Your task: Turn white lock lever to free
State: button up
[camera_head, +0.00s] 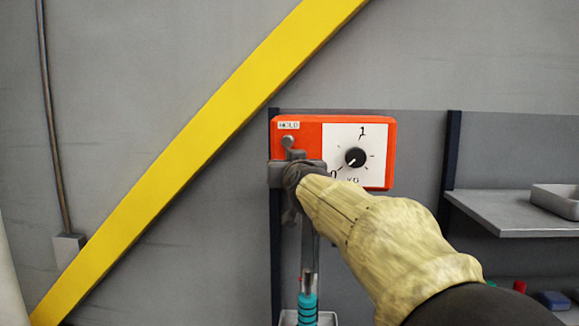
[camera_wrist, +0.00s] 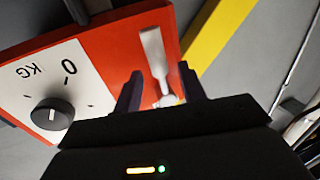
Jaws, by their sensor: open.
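The white lock lever (camera_wrist: 153,52) is on the front of an orange-red box (camera_head: 308,138). In the wrist view, where the box's lettering is upside down, the lever runs up from its round pivot. In the head view only the round pivot end (camera_head: 288,141) shows clearly, below a label that seems to read HOLD, and my gripper hides the rest. My gripper (camera_wrist: 160,88) is open, with one finger on each side of the lever near its pivot. I cannot tell whether either finger touches it.
A black dial knob (camera_head: 355,157) sits on the box's white face beside my gripper. A yellow diagonal beam (camera_head: 180,175) crosses the wall to the left. A teal-banded cylinder (camera_head: 307,308) is below the box. A grey shelf (camera_head: 505,212) with a tray is at the right.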

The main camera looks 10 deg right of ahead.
jog(key=shift+w+r, duration=0.1)
jog(key=shift+w, duration=0.1)
jog(key=shift+c, duration=0.9)
grip_shut()
